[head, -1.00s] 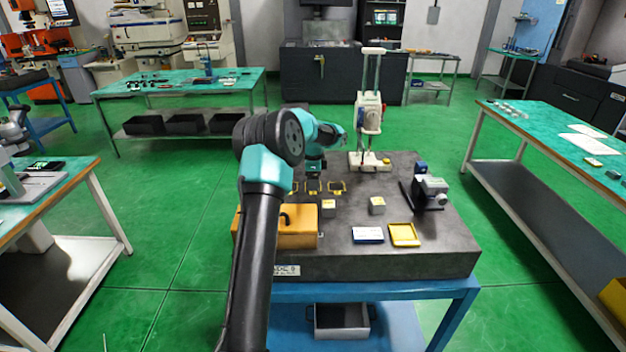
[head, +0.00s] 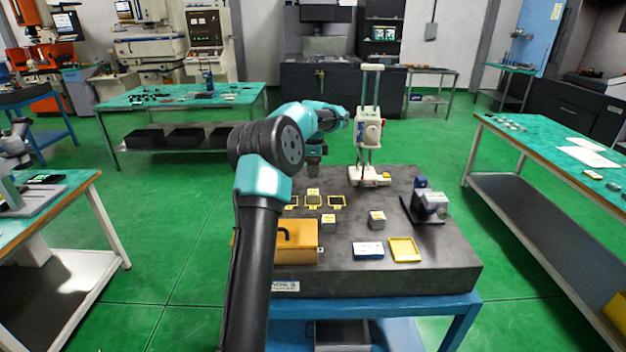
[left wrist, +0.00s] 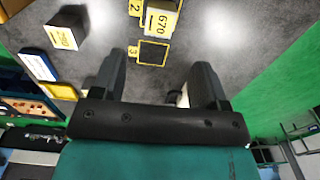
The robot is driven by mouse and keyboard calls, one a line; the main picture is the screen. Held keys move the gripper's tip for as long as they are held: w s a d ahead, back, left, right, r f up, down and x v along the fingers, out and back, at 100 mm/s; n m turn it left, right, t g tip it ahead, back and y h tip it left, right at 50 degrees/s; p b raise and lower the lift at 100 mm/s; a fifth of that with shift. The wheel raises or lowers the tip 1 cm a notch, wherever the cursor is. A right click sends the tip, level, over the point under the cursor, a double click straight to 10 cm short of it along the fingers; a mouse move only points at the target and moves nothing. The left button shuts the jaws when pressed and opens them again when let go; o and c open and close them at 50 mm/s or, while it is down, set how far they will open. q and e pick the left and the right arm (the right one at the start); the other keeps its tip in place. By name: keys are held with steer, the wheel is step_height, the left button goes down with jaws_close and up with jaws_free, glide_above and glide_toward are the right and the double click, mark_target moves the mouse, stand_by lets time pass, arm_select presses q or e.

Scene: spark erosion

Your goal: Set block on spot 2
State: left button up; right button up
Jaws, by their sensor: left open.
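A row of yellow-framed spots lies on the dark slab. In the left wrist view, a block marked 670 (left wrist: 162,22) stands at the frame labelled 2; it also shows at the middle frame in the head view (head: 313,194). The frame labelled 3 (left wrist: 153,52) is empty. Two more grey blocks, one left (head: 328,220) and one right (head: 376,218), stand nearer the front; a block marked 280 (left wrist: 62,36) shows in the wrist view. My left gripper (head: 314,174) is open and empty above the spots, its two fingers apart (left wrist: 161,68). My right gripper is out of view.
On the slab (head: 440,265), an orange box (head: 297,242) stands front left. A blue-and-white box (head: 368,250) and a yellow tray (head: 404,250) lie at the front. A tall white stand (head: 369,135) is at the back, a small vise-like device (head: 430,202) at the right.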

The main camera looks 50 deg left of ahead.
arm_select(q)
steer(key=shift+r, duration=0.75)
